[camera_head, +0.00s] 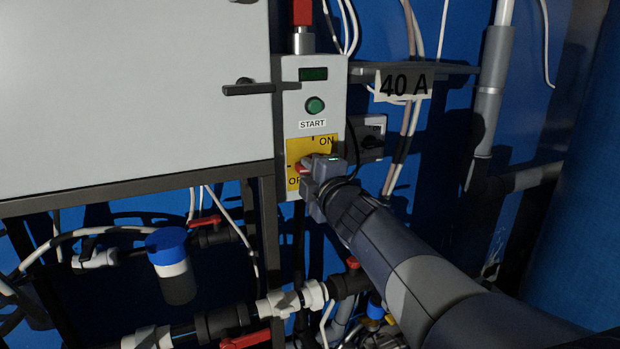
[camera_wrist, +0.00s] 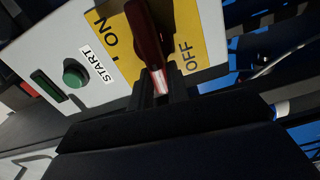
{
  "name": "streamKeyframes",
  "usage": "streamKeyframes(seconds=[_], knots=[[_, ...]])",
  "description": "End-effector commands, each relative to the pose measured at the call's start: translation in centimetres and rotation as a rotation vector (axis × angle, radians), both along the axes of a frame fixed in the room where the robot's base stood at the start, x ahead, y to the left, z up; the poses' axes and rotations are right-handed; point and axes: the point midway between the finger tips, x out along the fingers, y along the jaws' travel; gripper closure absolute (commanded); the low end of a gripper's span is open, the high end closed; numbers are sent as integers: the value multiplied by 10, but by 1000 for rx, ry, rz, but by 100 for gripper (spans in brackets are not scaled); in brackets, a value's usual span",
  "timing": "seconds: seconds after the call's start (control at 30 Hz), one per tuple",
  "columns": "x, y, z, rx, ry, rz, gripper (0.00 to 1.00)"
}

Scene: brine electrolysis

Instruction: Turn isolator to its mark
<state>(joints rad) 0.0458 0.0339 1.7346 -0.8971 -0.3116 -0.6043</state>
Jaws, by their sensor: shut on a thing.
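The isolator has a red handle on a yellow plate (camera_head: 320,145) with the words ON and OFF, low on the grey switch box (camera_head: 292,103). My gripper (camera_head: 310,168) reaches in from the lower right and is shut on the red handle (camera_head: 299,168), covering most of it. In the wrist view, the red handle (camera_wrist: 146,35) lies between the ON and OFF words of the yellow plate (camera_wrist: 192,32). Its end with a white stripe sits between the fingers of my gripper (camera_wrist: 159,84). The exact mark it points at is partly hidden.
A green START button (camera_head: 315,105) and a dark green display (camera_head: 313,74) sit above the plate. A large grey cabinet (camera_head: 130,90) stands at left. A 40 A label (camera_head: 403,84) hangs at right. Pipes and red-handled valves (camera_head: 245,339) run below.

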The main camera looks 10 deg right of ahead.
Motion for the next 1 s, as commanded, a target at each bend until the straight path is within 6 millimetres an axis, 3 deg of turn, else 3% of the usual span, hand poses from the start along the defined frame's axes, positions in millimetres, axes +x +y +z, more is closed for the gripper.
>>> streamKeyframes(seconds=[0.77, 0.8, 1.0], knots=[[0, 0, -5, -109, -19, 0, 100], [0, 0, -5, -109, -19, 0, 83], [0, 0, -4, -108, -19, 0, 66]])
